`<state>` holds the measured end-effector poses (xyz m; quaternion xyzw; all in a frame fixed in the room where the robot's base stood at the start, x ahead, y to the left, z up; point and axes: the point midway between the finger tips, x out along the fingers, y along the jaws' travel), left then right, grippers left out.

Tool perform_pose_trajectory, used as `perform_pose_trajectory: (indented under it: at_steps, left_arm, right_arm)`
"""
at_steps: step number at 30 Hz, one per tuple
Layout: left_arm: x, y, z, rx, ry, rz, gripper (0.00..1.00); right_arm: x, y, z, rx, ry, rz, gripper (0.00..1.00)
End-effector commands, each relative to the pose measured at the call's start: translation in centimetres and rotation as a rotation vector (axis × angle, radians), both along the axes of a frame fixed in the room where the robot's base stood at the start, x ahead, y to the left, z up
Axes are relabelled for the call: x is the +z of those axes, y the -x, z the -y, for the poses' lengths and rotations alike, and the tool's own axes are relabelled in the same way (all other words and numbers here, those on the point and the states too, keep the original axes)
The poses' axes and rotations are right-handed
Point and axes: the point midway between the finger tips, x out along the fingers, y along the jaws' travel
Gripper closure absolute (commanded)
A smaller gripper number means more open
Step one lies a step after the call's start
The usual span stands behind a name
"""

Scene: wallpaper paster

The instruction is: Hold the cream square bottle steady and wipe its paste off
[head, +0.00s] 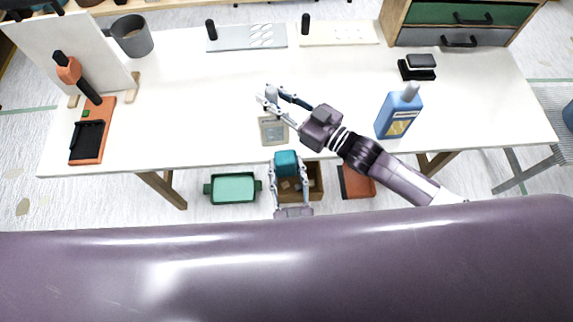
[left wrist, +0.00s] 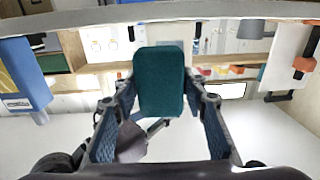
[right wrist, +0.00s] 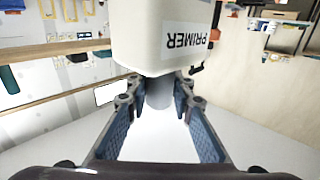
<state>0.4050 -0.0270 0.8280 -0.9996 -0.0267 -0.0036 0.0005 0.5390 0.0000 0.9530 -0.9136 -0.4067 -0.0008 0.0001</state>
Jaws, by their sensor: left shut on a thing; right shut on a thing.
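The cream square bottle (head: 266,138) stands near the front edge of the table, a greyish patch on its front face; I cannot tell whether that is label or paste. In the right wrist view the bottle (right wrist: 150,35) shows a PRIMER label and a grey cap (right wrist: 160,92). My right gripper (head: 271,97) is shut on the cap; it also shows in the right wrist view (right wrist: 158,90). My left gripper (head: 289,172) is shut on a teal sponge (head: 286,160), just in front of the bottle and apart from it. The sponge (left wrist: 161,75) stands upright in the left wrist view.
An orange tray tool (head: 90,135) and grey mug (head: 132,38) are at the left. Below are a green tray (head: 233,188) and a wooden crate (head: 316,183).

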Motion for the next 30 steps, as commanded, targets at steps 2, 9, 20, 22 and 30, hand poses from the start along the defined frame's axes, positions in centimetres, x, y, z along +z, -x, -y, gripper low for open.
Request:
perform_pose_trajectory:
  at_steps: [2, 9, 20, 22, 30]
  left_arm:
    - [0.0, 0.0, 0.0, 0.000, 0.000, 0.000, 0.86]
    - [0.0, 0.0, 0.0, 0.000, 0.001, 0.000, 0.86]
    - [0.0, 0.0, 0.0, 0.000, 0.001, 0.000, 0.86]
    - [0.0, 0.0, 0.0, 0.000, 0.001, 0.000, 0.86]
    - [0.0, 0.0, 0.0, 0.000, 0.001, 0.000, 0.86]
  right_arm:
    - [-0.5, 0.1, 0.0, -0.001, 0.006, -0.008, 1.00]
    - [-0.5, 0.1, 0.0, -0.001, 0.006, -0.008, 0.70]
    - [-0.1, 0.0, 0.0, 0.000, 0.002, -0.002, 0.58]
    - [-0.2, 0.2, 0.2, -0.001, 0.002, -0.002, 0.58]
    - [-0.3, 3.1, 3.4, -0.001, 0.005, -0.007, 0.58]
